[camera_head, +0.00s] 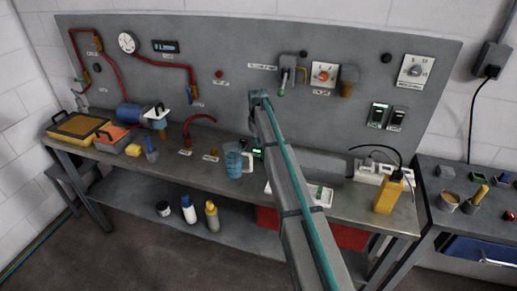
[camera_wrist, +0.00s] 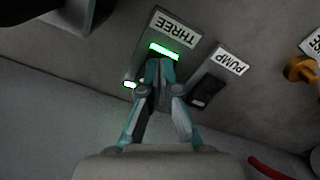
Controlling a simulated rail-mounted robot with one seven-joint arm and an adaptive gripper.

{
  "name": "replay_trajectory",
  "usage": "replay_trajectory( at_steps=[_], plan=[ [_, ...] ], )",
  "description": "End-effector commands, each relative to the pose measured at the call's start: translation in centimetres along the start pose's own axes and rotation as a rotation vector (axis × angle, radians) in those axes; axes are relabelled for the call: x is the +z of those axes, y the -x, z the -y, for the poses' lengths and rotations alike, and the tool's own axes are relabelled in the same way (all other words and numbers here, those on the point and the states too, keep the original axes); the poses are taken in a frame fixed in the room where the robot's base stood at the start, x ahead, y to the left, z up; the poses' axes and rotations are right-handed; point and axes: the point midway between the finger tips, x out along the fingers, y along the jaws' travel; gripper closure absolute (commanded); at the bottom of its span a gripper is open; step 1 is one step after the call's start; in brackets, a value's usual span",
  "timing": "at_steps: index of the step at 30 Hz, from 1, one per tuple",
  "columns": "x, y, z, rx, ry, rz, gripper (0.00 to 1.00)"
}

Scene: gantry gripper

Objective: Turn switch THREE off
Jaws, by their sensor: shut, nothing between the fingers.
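In the wrist view, switch THREE (camera_wrist: 164,50) is a dark plate labelled THREE, seen upside down, with a green lit strip below the label. In the head view, a green-lit spot (camera_head: 258,151) shows low beside my arm; my fingers cannot be made out there.
The dark PUMP switch (camera_wrist: 207,91) sits close to the right of THREE in the wrist view. A brass-coloured part (camera_wrist: 299,68) and a red hose (camera_wrist: 268,168) are farther right. In the head view, a blue mug (camera_head: 234,162) stands on the bench near my arm.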

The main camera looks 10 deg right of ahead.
Motion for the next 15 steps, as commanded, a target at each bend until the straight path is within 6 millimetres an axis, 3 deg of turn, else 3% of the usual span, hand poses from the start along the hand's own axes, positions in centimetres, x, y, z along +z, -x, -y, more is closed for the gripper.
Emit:
replay_trajectory(
  at_steps=[15],
  plan=[
    [0.0, -0.74, 0.0, 0.0, 0.0, 0.0, 1.0]
  ],
)
